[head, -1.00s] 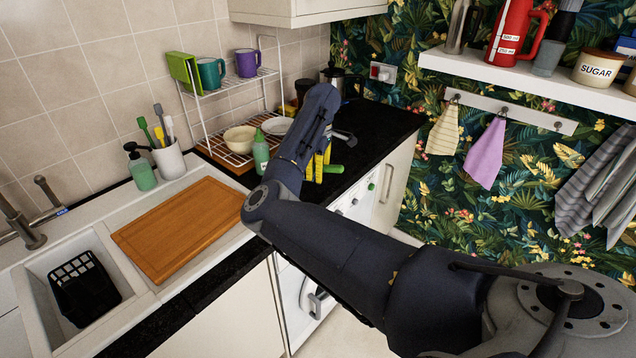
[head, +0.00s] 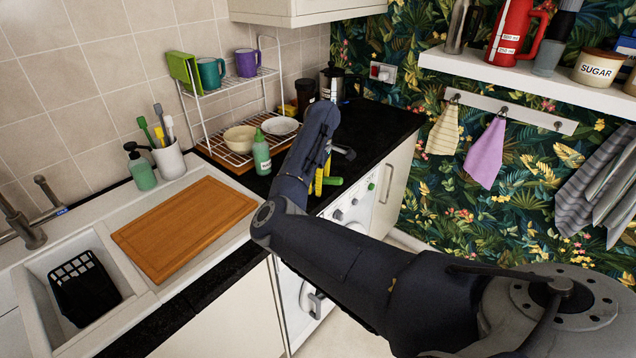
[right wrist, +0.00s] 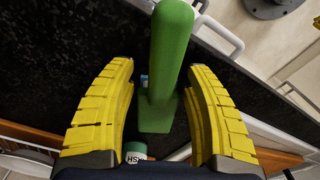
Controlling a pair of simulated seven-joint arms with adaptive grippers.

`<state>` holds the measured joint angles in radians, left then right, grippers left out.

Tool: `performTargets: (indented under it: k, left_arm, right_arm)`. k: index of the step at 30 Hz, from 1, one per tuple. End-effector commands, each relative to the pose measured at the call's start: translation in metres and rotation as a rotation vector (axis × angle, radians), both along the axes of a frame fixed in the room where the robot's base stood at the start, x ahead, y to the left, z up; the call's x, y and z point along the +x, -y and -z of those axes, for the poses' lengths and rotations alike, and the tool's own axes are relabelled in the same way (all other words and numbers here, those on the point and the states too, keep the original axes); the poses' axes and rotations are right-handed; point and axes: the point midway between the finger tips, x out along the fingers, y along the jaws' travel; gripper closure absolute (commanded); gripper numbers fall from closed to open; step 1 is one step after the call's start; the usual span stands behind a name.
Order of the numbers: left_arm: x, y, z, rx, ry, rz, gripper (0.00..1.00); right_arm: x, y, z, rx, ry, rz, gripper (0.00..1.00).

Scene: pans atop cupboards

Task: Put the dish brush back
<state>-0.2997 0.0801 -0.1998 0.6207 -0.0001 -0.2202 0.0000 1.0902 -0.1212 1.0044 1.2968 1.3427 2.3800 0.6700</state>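A green long-handled item (head: 332,181), which looks like the dish brush, is near the front edge of the black counter. In the right wrist view its thick green body (right wrist: 165,65) lies between my right gripper's two yellow fingers (right wrist: 160,95). The fingers are spread, with a visible gap on the left side and very little on the right. In the head view the right gripper (head: 322,174) points down and is partly hidden by my arm. A white holder (head: 168,158) with several upright brushes stands behind the sink. My left gripper is not in view.
A green bottle (head: 261,155) stands just left of my right arm. A wire rack (head: 222,125) with bowls and mugs is behind it. A wooden board (head: 185,228) covers part of the sink unit, beside a black basket (head: 82,290).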

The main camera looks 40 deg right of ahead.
Motion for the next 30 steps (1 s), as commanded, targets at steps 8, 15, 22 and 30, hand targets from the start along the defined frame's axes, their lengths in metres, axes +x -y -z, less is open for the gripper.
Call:
performTargets:
  k: [8,15,22,30]
  left_arm:
    - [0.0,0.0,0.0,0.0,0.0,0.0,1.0]
    - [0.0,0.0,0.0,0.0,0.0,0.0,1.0]
    - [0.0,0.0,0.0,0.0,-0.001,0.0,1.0]
    - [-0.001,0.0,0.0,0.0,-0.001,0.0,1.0]
  right_arm:
    - [0.0,0.0,-0.001,0.001,0.001,0.0,0.35]
    - [0.001,0.0,-0.012,0.0,0.004,0.001,0.35]
    - [0.0,0.001,-0.05,0.001,0.007,0.001,0.35]
    - [-0.002,0.003,-0.094,0.001,0.004,0.001,0.35]
